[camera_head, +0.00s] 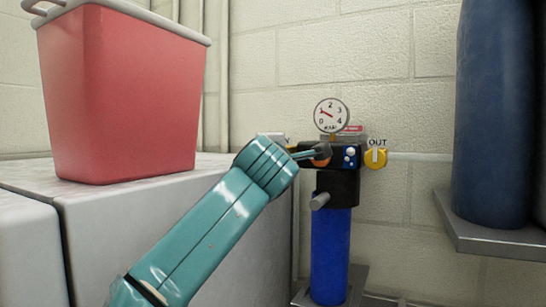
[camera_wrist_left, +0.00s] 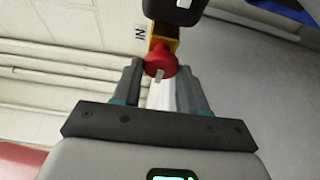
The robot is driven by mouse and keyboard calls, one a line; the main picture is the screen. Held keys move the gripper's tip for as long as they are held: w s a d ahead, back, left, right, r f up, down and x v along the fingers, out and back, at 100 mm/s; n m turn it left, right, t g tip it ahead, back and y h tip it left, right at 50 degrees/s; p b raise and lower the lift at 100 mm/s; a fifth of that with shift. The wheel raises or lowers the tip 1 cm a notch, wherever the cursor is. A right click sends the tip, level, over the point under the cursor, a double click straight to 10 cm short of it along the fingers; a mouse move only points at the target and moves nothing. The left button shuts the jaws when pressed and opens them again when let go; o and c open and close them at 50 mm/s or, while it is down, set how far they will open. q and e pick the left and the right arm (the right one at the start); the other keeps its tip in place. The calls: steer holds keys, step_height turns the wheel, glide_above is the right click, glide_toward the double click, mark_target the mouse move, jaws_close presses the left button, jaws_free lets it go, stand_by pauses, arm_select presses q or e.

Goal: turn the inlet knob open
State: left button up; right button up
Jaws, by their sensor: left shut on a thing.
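The red inlet knob (camera_wrist_left: 160,60) has a pale pointer mark and sits on a yellow valve body (camera_wrist_left: 164,36) beside the IN label (camera_wrist_left: 140,34) in the left wrist view. My left gripper (camera_wrist_left: 160,72) is shut on the knob, with one dark finger on each side of it. In the head view my teal left arm reaches up from the bottom to the left side of the black filter unit (camera_head: 340,187), and its wrist hides the inlet knob and most of its label. My right gripper is in neither view.
A round gauge (camera_head: 331,115) stands above the unit, its needle near 1. A blue filter bowl (camera_head: 330,255) hangs below. A red bin (camera_head: 120,95) and dark blue cylinders (camera_head: 495,110) flank the unit.

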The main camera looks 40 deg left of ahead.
arm_select(q)
steer(key=shift+r, duration=0.1)
steer(key=o, duration=1)
steer(key=shift+w, duration=0.1)
steer(key=b+v, duration=0.4)
steer(key=v, duration=1.2)
steer(key=shift+b, duration=0.4)
steer(key=shift+w+d, duration=0.1)
steer(key=shift+d, duration=0.05)
